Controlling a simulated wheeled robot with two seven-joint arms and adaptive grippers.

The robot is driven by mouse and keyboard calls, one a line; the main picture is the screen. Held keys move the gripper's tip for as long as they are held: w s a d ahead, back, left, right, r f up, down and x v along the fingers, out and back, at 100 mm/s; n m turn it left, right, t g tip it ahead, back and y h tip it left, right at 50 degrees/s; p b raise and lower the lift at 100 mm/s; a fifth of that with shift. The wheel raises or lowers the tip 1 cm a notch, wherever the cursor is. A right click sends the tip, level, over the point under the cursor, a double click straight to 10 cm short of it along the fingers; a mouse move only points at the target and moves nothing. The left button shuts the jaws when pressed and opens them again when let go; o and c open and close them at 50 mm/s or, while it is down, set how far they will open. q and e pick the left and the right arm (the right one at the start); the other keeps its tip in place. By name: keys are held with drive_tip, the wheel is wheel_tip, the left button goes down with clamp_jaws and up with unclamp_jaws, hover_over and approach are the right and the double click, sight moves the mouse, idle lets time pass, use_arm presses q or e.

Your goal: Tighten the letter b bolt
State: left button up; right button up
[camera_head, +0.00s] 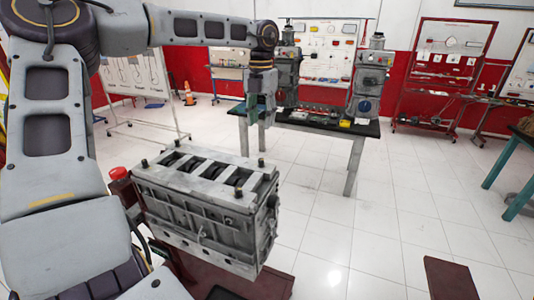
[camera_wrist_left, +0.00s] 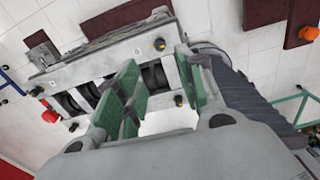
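The grey engine block (camera_head: 195,205) stands in front of me in the head view, with dark bolts upright at its top corners. One bolt (camera_head: 261,162) is at the far right corner, another (camera_head: 238,192) at the near right, one (camera_head: 145,162) at the near left and one (camera_head: 177,143) at the far left. My left gripper (camera_head: 260,118) is above the far right part of the block, pointing down. In the left wrist view its green-padded fingers (camera_wrist_left: 158,85) are apart and empty; bolts show at one side (camera_wrist_left: 160,44) and beside a fingertip (camera_wrist_left: 178,99). I cannot read which is letter b. My right gripper is not in view.
A red button (camera_head: 118,173) is left of the block. A dark red stand (camera_head: 215,280) lies below it. A work table (camera_head: 310,125) with machines stands behind. White tiled floor (camera_head: 345,225) is open to the right. A dark red slab (camera_head: 450,278) is at the lower right.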

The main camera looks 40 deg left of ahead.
sight(261, 159)
use_arm(q)
drive_tip(key=f+p, duration=0.1)
drive_tip(key=f, duration=0.5)
drive_tip(key=f+p, duration=0.1)
drive_tip(key=f, duration=0.6)
drive_tip(key=shift+s+f, duration=0.2)
drive_tip(key=shift+f, duration=0.05)
idle(0.4)
drive_tip(key=shift+c, duration=0.4)
clamp_jaws()
